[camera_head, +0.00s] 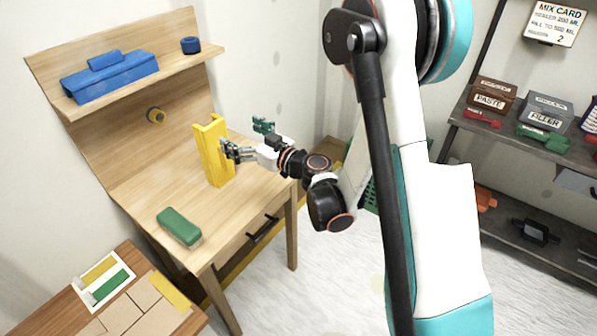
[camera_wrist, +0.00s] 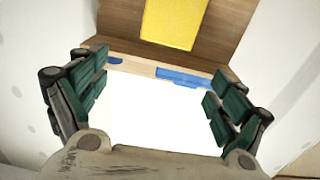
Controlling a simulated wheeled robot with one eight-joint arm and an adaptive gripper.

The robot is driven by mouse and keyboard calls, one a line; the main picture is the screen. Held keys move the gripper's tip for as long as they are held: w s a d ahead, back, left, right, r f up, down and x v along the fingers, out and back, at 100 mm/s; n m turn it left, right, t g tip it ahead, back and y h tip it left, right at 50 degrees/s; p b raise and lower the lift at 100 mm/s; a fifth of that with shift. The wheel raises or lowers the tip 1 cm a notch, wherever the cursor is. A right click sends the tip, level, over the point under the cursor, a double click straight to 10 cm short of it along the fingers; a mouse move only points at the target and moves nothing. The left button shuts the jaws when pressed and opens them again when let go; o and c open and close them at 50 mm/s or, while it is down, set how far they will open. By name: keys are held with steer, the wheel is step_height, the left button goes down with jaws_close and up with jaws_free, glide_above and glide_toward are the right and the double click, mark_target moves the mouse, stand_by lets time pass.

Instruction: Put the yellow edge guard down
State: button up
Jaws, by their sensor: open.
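The yellow edge guard (camera_head: 208,158) stands upright on the wooden desk (camera_head: 150,180), near its back right part. My gripper (camera_head: 242,138) is open just to the right of the guard's upper part in the head view. One finger overlaps the guard's edge there, and I cannot tell whether they touch. In the wrist view my gripper (camera_wrist: 157,85) has its green-padded fingers wide apart with nothing between them. The yellow guard (camera_wrist: 175,20) shows at the top of that view, beyond the fingertips and apart from them.
A green block (camera_head: 179,227) lies at the desk's front left. A shelf above holds a blue case (camera_head: 110,77) and a blue roll (camera_head: 190,45). A small table (camera_head: 140,254) with cards stands at lower left. Dark shelving (camera_head: 470,140) with boxes is at right.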

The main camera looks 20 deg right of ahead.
steer(key=d+r+m+t+h, duration=0.4)
steer(key=d+r+h, duration=0.25)
steer(key=r, duration=0.55)
steer(key=s+d+r+m+g+h, duration=0.2)
steer(key=s+d+r+m+h, duration=0.25)
steer(key=d, duration=0.35)
steer(key=s+a+f+g, duration=0.1)
steer(key=s+f+g, duration=0.2)
steer(key=s, duration=0.6)
steer(key=s+a+f+n+g, duration=0.1)
steer(key=s+f+g, duration=0.2)
steer(key=s, duration=0.6)
steer(key=s+a+f+n+g+y, duration=0.1)
steer(key=s+f+g, duration=0.3)
steer(key=s, duration=0.6)
steer(key=shift+a+f, duration=0.4)
steer(key=shift+a, duration=0.2)
